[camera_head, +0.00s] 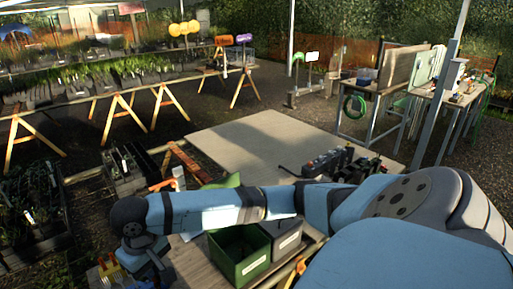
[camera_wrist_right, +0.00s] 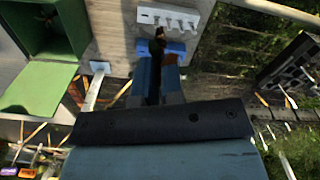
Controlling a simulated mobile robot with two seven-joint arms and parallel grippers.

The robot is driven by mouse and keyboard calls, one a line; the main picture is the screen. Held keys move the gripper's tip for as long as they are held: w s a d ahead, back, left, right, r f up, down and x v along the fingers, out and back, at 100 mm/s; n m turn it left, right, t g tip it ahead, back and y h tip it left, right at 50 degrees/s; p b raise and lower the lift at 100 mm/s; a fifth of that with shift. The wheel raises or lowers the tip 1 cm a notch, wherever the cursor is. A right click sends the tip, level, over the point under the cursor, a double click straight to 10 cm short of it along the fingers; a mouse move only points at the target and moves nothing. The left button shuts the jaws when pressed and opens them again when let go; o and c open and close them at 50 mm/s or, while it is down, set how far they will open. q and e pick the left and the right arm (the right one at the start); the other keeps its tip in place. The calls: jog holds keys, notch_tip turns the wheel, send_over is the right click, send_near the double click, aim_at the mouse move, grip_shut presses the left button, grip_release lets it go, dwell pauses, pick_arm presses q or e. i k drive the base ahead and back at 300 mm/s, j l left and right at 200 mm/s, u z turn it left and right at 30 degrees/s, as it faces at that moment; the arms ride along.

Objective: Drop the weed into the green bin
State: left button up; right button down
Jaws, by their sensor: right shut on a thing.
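The green bin (camera_head: 238,252) stands open on the bench near the lower middle of the head view, with a white label on its front. In the right wrist view its inside (camera_wrist_right: 45,25) shows at the upper left, with a dark patch in it I cannot make out. My right gripper (camera_head: 150,270) is at the lower left of the head view, left of the bin. In the right wrist view the gripper (camera_wrist_right: 160,55) is shut on a thin dark brown thing (camera_wrist_right: 157,40), likely the weed; its shape is mostly hidden. My left gripper is not in view.
A grey bin (camera_head: 283,238) stands right of the green one. A white toothed rack (camera_wrist_right: 172,19) is just beyond the gripper in the wrist view. Dark tools (camera_head: 335,162) lie on the bench, whose far part (camera_head: 262,145) is clear.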

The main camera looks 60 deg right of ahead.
aim_at(239, 258)
jog(key=l+z, duration=0.3)
jog(key=l, duration=0.6)
jog(key=i+l+z, duration=0.25)
jog(key=i, duration=0.3)
